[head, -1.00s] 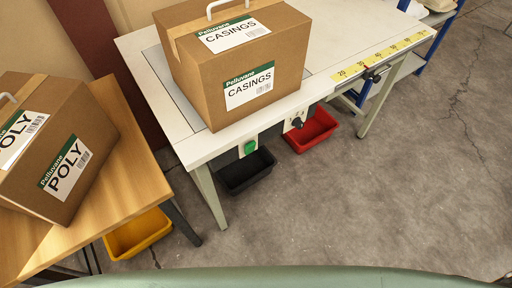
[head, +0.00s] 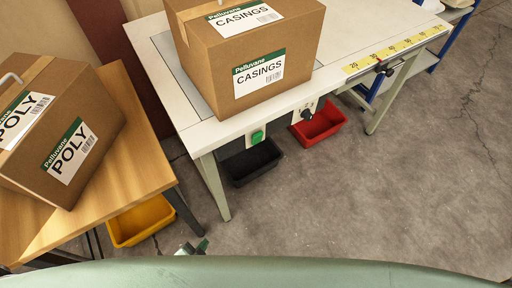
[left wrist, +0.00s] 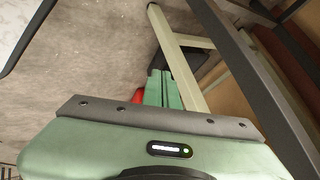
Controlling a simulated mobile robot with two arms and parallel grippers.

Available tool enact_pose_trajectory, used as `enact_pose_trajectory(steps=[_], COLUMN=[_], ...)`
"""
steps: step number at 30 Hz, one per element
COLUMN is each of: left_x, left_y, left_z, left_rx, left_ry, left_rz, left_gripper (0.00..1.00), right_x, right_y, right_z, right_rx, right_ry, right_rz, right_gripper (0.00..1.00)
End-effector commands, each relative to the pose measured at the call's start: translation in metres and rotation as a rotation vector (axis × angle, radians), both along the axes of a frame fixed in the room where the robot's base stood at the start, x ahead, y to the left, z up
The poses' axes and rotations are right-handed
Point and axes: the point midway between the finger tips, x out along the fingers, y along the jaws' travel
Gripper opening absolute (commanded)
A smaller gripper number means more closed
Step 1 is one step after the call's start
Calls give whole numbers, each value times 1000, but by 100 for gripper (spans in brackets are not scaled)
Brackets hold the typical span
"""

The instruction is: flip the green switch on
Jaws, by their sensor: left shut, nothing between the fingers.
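The green switch (head: 257,136) sits on a small white plate on the front edge of the white table (head: 205,137), left of a black knob (head: 307,115). My left gripper (head: 194,247) just shows at the bottom of the head view, low over the floor and well short of the switch. In the left wrist view its green fingers (left wrist: 163,90) are together with nothing between them. The switch cannot be made out in the left wrist view. My right gripper is in neither view.
A CASINGS box (head: 250,60) stands on the white table. A wooden table (head: 120,150) with a POLY box (head: 60,130) is at the left. Black (head: 252,162), red (head: 320,124) and yellow (head: 142,222) bins are low down. The floor at right is clear.

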Motion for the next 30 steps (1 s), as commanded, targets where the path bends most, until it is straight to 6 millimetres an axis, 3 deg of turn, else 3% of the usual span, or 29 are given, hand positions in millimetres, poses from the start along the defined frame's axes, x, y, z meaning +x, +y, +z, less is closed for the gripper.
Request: enact_pose_trajectory(steps=[1, 3, 6, 9, 13, 15, 19, 30], left_x=[33, 70, 104, 118, 117, 114, 109, 109], left_y=[-13, -33, -63, -92, -119, -128, -137, -139], left_z=[27, 74, 146, 211, 272, 292, 311, 314], left_rx=[37, 106, 222, 346, 483, 536, 589, 597], left_ry=[-138, -330, -601, -844, -1073, -1153, -1229, -1240], left_rz=[-108, -260, -464, -636, -792, -846, -898, -904], left_gripper=[0, 0, 0, 0, 0, 0, 0, 0], right_x=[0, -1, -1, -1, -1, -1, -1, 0], right_y=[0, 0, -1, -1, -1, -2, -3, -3], right_z=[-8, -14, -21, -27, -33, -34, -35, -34], right_rx=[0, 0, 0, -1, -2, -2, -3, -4], right_ry=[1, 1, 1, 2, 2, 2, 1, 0], right_rz=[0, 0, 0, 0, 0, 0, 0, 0], right_gripper=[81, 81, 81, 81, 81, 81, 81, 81])
